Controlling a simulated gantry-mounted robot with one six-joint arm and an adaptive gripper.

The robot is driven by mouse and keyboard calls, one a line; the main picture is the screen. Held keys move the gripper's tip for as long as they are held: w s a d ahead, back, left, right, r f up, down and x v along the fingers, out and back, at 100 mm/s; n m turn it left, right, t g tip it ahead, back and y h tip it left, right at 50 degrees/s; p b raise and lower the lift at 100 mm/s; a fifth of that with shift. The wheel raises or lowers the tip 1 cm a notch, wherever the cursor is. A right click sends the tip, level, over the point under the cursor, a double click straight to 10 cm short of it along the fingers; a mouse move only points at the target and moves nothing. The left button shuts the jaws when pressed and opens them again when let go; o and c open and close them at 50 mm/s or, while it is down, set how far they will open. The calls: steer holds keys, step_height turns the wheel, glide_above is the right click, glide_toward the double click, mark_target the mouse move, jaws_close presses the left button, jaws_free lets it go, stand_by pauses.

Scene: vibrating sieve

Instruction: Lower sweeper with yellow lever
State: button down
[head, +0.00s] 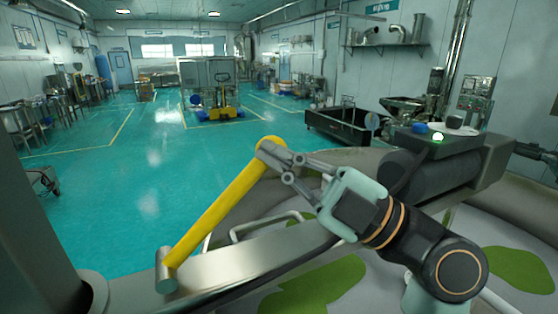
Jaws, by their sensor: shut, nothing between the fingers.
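The yellow lever (218,216) slants up from a metal pivot (167,271) at the lower left to a rounded yellow upper end. It is mounted beside a broad metal beam (245,268), which I take to be part of the sweeper. My gripper (266,152) is at the lever's upper end, with its fingertips overlapping that end in the picture. The fingers are shut with nothing between them. I cannot tell whether they touch the lever. The sweeper's lower parts are largely hidden by the beam and my arm.
The round sieve pan (335,285) holds patches of green material below the beam. Open teal floor (120,200) lies to the left.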

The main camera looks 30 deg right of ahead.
stand_by(0.3)
steer(key=s+d+f, duration=0.1)
steer(key=s+d, duration=0.8)
steer(key=s, duration=0.2)
steer(key=shift+d+f, duration=0.15)
steer(key=shift+d, duration=0.2)
